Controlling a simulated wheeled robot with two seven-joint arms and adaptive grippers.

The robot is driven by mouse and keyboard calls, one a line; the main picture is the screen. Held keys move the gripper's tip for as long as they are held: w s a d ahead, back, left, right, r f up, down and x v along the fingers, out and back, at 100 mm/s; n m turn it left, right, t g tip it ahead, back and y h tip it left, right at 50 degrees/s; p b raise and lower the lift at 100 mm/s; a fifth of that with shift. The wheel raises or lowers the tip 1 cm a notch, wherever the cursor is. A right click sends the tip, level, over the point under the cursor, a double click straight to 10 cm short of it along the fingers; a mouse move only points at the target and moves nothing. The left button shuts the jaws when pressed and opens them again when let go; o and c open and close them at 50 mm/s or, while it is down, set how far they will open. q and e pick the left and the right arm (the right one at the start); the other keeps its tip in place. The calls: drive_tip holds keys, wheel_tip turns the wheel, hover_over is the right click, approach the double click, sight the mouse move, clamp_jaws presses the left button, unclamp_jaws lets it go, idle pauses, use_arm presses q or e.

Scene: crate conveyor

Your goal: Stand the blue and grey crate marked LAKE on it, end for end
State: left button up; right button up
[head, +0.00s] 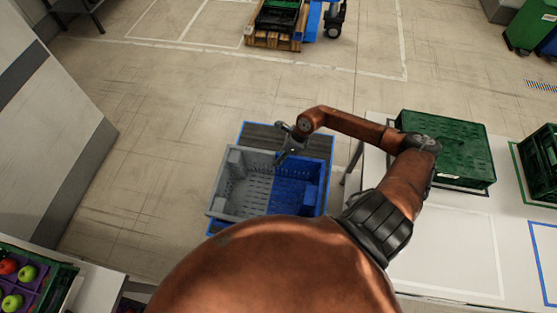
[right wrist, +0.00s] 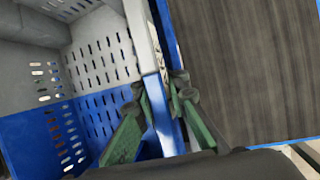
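The grey and blue crate (head: 228,207) stands open side up, with its grey half on the left and its blue half on the right. It sits over a low dark-topped, blue-edged platform (head: 265,131) and reaches past its left side. My right gripper (head: 283,154) is at the crate's far wall. In the right wrist view the green fingers (right wrist: 163,85) straddle the crate's wall (right wrist: 97,55), one inside and one outside. Whether they press on it is unclear. No LAKE marking is readable. My left gripper is out of view.
A white table (head: 440,225) at the right carries a green crate (head: 445,150), with another green crate (head: 537,165) beyond. A fruit tray (head: 50,290) is at lower left. A pallet (head: 272,40) with a dark crate stands at the back. The floor left of the platform is clear.

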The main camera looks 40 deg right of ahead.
drive_tip(key=o, duration=0.6)
drive_tip(key=shift+v, duration=6)
drive_tip(key=shift+a, duration=0.1)
